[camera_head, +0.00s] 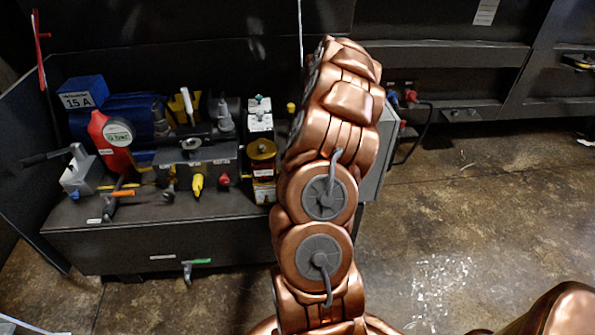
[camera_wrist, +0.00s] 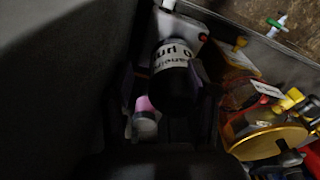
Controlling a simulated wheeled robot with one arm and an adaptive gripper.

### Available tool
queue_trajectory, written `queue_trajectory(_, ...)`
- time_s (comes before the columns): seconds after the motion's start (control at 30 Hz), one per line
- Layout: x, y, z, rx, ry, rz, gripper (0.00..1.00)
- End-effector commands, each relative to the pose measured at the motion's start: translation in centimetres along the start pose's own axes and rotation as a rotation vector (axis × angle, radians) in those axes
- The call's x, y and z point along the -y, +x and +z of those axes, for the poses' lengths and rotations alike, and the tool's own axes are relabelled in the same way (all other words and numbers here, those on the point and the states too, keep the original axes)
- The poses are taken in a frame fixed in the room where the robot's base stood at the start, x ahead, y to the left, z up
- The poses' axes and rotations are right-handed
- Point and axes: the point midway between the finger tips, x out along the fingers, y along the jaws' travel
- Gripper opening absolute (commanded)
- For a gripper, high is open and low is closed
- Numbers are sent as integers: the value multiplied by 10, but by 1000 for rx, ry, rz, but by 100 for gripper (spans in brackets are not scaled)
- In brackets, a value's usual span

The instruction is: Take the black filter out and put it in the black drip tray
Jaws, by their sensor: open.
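The black filter (camera_wrist: 172,88) is a dark cylinder with a white label band and upside-down lettering, in the upper middle of the wrist view. My gripper (camera_wrist: 165,100) is open, with its dark fingers on either side of the filter. The dim picture does not show whether they touch it. In the head view my copper-coloured arm hides the gripper and the filter. I cannot make out the black drip tray for sure in either view.
A gold-capped bowl (camera_wrist: 268,140) stands close right of my gripper in the wrist view; it also shows in the head view (camera_head: 262,158). A pink-and-white part (camera_wrist: 145,117) lies below the filter.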

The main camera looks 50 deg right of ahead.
Motion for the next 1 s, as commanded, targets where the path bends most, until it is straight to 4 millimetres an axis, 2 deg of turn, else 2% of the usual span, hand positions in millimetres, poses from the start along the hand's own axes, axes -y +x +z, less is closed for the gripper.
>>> queue_trajectory(0.03, -8, 8, -4, 13, 25, 13, 81)
queue_trajectory(0.13, -5, 14, -24, 13, 94, 17, 87)
queue_trajectory(0.2, -3, 18, -36, 13, 152, 16, 100)
queue_trajectory(0.3, 0, 23, -49, 19, 236, 11, 100)
queue_trajectory(0.43, 10, 20, -59, 19, 343, 17, 100)
queue_trajectory(0.6, 23, 12, -64, 13, 423, 22, 100)
queue_trajectory(0.77, 27, 10, -62, 9, 481, 22, 100)
queue_trajectory(1.0, 31, 10, -53, 4, 703, 22, 100)
